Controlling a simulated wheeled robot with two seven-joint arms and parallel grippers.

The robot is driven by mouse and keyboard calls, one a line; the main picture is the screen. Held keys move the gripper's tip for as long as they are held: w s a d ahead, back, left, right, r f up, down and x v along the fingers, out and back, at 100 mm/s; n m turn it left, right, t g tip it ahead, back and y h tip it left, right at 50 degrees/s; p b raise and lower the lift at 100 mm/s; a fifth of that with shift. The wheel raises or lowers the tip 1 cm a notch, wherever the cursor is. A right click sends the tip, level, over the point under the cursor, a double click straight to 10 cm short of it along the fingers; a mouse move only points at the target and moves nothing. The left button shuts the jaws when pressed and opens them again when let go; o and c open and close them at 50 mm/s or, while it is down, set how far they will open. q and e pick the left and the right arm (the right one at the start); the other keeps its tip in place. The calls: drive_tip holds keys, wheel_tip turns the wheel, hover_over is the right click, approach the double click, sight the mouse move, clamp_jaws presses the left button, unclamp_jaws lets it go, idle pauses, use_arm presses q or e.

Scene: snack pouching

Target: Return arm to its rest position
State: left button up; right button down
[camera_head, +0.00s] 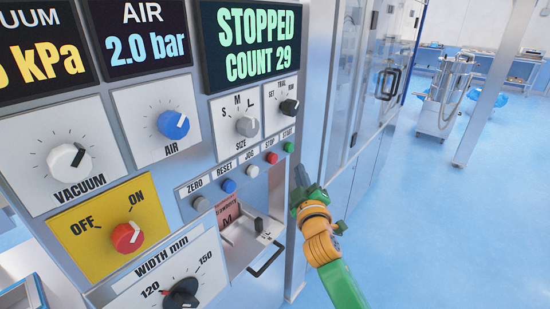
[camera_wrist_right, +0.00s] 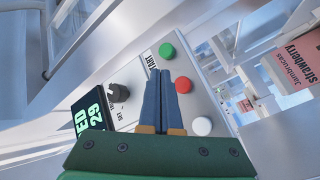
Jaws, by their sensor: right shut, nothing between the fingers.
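My right gripper (camera_head: 301,178) is at the right edge of the control panel in the head view, on a green and orange arm. It is apart from the panel as far as I can tell. In the right wrist view its two blue fingers (camera_wrist_right: 162,82) are shut together with nothing between them. The green START button (camera_wrist_right: 167,50) and the red STOP button (camera_wrist_right: 183,85) are close to the fingertips. The START button also shows in the head view (camera_head: 289,147), just above the gripper. My left gripper is in neither view.
The panel has a display (camera_head: 252,45) reading STOPPED, COUNT 29. Below are a vacuum knob (camera_head: 66,157), a blue air knob (camera_head: 173,124), a red OFF/ON knob (camera_head: 127,237) and a black handle (camera_head: 266,262). Clear blue floor (camera_head: 440,220) lies to the right of the machine.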

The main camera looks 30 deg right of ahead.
idle(0.6)
drive_tip(key=s+a+f+g+y, duration=0.1)
drive_tip(key=a+f+g+y, duration=0.15)
drive_tip(key=f, duration=0.85)
drive_tip(key=s+a+f+g+y, duration=0.1)
drive_tip(key=a+f+g, duration=0.15)
drive_tip(key=f, duration=0.95)
drive_tip(key=s+a+f+g+y, duration=0.1)
drive_tip(key=s+f+g, duration=0.1)
drive_tip(key=s+f, duration=0.4)
drive_tip(key=s+a+f+g+y, duration=0.15)
drive_tip(key=s+f, duration=0.25)
drive_tip(key=f, duration=0.5)
drive_tip(key=s+a+f+m+g, duration=0.1)
drive_tip(key=s+f, duration=0.3)
drive_tip(key=s, duration=0.6)
drive_tip(key=s+a+f+m+g+y, duration=0.1)
drive_tip(key=s+a+f+g, duration=0.2)
drive_tip(key=s, duration=0.7)
drive_tip(key=s+a+f+g, duration=0.2)
drive_tip(key=s+f+g, duration=0.2)
drive_tip(key=s+f, duration=0.3)
drive_tip(key=s, duration=0.3)
drive_tip(key=shift+s+f+m, duration=0.15)
drive_tip(key=shift+s+m, duration=0.2)
drive_tip(key=shift+m, duration=0.05)
drive_tip(key=shift+w, duration=0.1)
